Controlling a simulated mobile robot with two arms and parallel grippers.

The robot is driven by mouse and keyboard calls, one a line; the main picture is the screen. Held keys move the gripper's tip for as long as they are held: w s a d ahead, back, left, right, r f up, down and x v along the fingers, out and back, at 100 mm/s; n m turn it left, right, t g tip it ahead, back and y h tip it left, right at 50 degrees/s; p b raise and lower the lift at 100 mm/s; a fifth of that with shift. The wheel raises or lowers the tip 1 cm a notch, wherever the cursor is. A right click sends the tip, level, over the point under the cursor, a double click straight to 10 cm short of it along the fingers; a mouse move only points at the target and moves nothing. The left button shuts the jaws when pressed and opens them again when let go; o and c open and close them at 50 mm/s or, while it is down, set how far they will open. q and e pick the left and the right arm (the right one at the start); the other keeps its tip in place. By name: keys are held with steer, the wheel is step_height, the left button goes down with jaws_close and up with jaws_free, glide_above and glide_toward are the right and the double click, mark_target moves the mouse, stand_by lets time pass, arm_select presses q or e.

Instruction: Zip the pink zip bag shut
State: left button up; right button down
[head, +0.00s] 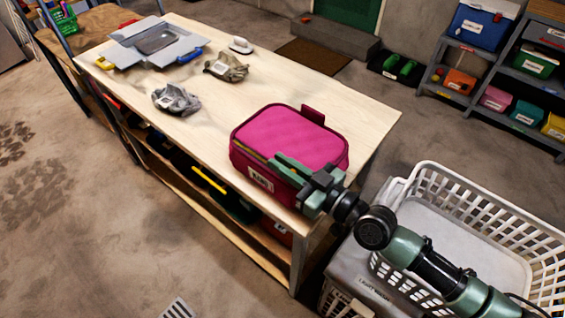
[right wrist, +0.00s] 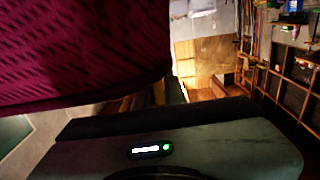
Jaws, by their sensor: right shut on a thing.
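The pink zip bag (head: 290,143) lies on the near right part of the wooden workbench. A yellowish zip line shows along its left front edge, and a white label is on its front side. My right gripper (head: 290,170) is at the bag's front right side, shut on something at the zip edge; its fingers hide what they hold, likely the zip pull. In the right wrist view the bag's pink fabric (right wrist: 80,50) fills the upper left, close above the gripper body. My left gripper is not in view.
The workbench (head: 340,97) also holds grey crumpled cloths (head: 176,99), (head: 226,67), a folding board (head: 155,42) and a white iron-like object (head: 241,45). A white laundry basket (head: 480,205) stands at the right. Shelves (head: 500,75) with bins stand behind.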

stand_by(0.9)
steer(key=shift+s+d+f+b, duration=0.1)
steer(key=shift+s+d+b, duration=0.25)
steer(key=shift+d, duration=0.2)
steer(key=shift+s+d, duration=0.1)
steer(key=c, duration=1.5)
jaws_free()
steer(key=shift+s+d, duration=0.15)
steer(key=shift+d, duration=0.1)
steer(key=b+v, duration=0.2)
steer(key=v, duration=0.5)
steer(key=shift+s, duration=0.1)
